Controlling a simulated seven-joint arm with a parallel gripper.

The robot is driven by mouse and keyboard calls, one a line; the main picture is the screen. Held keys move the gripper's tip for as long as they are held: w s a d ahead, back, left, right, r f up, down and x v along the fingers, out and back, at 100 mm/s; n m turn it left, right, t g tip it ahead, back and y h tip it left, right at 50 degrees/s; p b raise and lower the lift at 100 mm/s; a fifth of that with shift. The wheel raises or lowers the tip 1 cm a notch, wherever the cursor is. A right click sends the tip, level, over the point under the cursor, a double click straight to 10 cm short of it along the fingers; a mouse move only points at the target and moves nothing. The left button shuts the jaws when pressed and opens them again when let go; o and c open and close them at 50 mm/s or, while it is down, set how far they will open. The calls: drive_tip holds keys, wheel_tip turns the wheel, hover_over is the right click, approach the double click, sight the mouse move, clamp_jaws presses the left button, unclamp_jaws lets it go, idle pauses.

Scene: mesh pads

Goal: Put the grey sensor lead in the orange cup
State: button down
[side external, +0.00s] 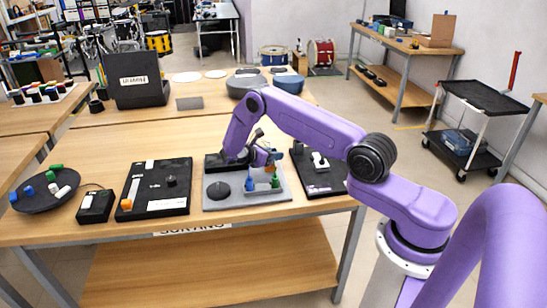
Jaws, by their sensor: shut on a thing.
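My gripper (262,160) is low over the grey pad (228,202) at the middle front of the table, close above and behind small blue and green pegs. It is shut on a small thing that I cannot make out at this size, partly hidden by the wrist. I cannot pick out the grey sensor lead with certainty. No orange cup is clear; a small orange round piece (126,204) shows on the black board to the left, and a bit of orange shows beside my gripper.
A blue peg (249,184) and a green peg (275,181) stand on the grey pad beside a dark disc (218,190). A black board (155,190), a small black box (95,206) and a dark round plate (45,197) lie leftward. Another black board (322,183) lies rightward.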

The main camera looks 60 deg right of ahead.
drive_tip(key=shift+f, duration=0.6)
drive_tip(key=shift+f, duration=0.1)
drive_tip(key=c, duration=0.8)
unclamp_jaws()
drive_tip(key=shift+c, duration=0.2)
